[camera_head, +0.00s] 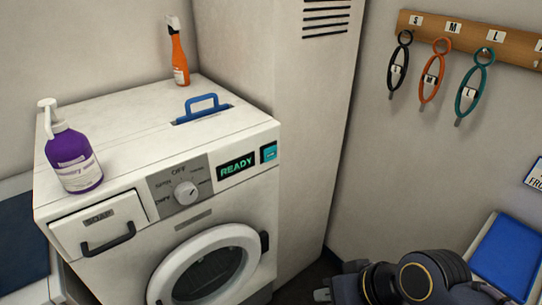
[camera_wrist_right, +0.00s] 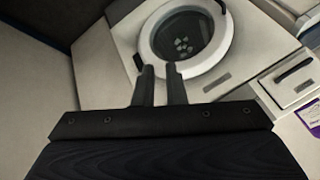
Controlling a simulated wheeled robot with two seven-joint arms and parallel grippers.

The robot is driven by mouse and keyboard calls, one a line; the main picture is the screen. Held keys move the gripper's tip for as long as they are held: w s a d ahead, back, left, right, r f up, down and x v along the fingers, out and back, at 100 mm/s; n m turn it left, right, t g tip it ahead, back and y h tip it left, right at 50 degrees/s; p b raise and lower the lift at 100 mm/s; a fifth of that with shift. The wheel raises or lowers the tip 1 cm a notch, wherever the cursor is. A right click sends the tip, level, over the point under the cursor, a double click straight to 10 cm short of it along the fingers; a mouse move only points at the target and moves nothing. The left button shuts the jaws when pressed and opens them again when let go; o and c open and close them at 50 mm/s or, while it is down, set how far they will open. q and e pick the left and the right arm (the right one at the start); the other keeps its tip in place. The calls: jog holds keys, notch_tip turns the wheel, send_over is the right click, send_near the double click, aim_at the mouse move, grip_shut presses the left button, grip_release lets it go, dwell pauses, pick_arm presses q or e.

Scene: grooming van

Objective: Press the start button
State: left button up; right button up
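The washer (camera_head: 140,150) stands at the left in the head view. The start button is a small teal square (camera_head: 269,152) at the right end of its front panel, just right of a display reading READY (camera_head: 236,167). My right gripper (camera_head: 322,294) is low in the head view, below and right of the button and apart from the washer. In the wrist view its two dark fingers (camera_wrist_right: 160,72) point at the washer's round door (camera_wrist_right: 186,42), with a narrow empty gap between them. The button cannot be made out there. My left gripper is not in view.
A dial (camera_head: 186,193) and a drawer with a dark handle (camera_head: 108,238) are on the washer's front. A purple pump bottle (camera_head: 75,163), an orange spray bottle (camera_head: 179,58) and a blue handle (camera_head: 203,104) are on top. A tall cabinet (camera_head: 310,130) stands right of it.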

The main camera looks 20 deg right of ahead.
grip_shut()
dwell(1.1)
